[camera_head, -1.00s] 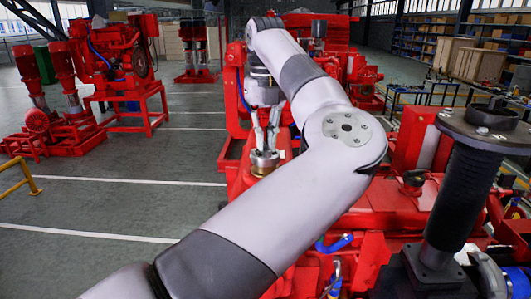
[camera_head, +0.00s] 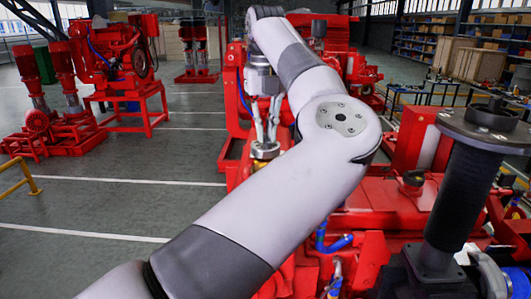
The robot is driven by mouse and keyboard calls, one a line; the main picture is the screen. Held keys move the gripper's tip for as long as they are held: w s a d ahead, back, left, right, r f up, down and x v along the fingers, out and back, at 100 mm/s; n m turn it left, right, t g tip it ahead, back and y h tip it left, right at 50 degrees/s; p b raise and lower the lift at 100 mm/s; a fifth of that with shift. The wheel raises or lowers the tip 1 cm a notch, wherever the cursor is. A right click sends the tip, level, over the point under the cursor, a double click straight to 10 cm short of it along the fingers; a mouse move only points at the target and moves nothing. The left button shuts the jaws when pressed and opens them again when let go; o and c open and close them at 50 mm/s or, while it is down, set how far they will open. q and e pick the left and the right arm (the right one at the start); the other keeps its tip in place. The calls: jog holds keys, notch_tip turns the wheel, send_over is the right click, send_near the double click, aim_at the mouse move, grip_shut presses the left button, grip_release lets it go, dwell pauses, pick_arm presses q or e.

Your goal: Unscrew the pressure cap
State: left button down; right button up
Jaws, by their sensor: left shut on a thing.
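The pressure cap (camera_head: 264,151) is a small round silvery metal disc near the middle of the head view, above the red pumpset (camera_head: 380,214). My left gripper (camera_head: 266,139) points down and is shut on the cap, its fingers at the cap's sides. My right gripper is not in view.
Red pipes and tanks of the pumpset fill the lower right, with a blue hose (camera_head: 334,243). Other red pump units (camera_head: 118,60) stand at the left. A yellow rail (camera_head: 20,178) is at the left edge. Grey floor (camera_head: 150,205) is open between them.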

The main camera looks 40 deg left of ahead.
pick_arm(q)
jog(key=shift+r, duration=2.5)
